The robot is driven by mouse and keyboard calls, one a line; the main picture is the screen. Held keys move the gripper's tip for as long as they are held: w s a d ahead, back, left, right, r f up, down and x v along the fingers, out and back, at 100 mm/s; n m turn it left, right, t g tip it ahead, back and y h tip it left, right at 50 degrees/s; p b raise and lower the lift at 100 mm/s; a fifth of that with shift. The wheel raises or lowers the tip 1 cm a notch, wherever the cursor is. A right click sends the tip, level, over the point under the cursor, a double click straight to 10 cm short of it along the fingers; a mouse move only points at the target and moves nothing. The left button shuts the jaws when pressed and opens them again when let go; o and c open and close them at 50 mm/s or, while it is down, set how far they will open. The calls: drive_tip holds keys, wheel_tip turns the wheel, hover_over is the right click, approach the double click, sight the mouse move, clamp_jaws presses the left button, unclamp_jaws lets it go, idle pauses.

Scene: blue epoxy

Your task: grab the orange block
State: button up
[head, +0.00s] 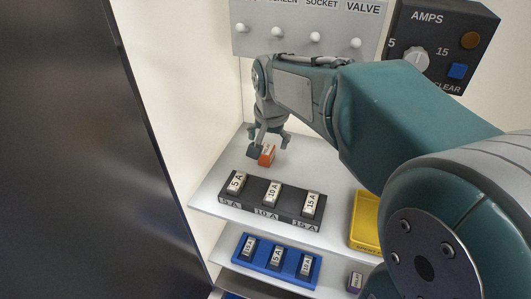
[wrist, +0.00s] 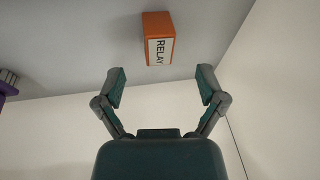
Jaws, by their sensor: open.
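The orange block (head: 267,156) stands on the upper white shelf, behind the black fuse holder. In the wrist view the orange block (wrist: 158,40) carries a white label reading RELAY. My gripper (head: 267,146) is over the shelf right by the block in the head view. In the wrist view my gripper (wrist: 162,84) has its two fingers spread wide, with nothing between them. The block lies beyond the fingertips, roughly in line with the gap. Whether a finger touches the block cannot be told from the head view.
A black holder (head: 250,207) with several labelled fuses sits at the shelf's front. A yellow tray (head: 365,219) is to its right. A blue fuse holder (head: 262,260) is on the lower shelf. A peg panel (head: 298,22) and an AMPS box (head: 436,38) are above. A dark panel (head: 80,150) stands left.

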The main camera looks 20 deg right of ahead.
sight(267, 150)
drive_tip(key=x, duration=0.5)
drive_tip(key=shift+s, duration=0.1)
clamp_jaws()
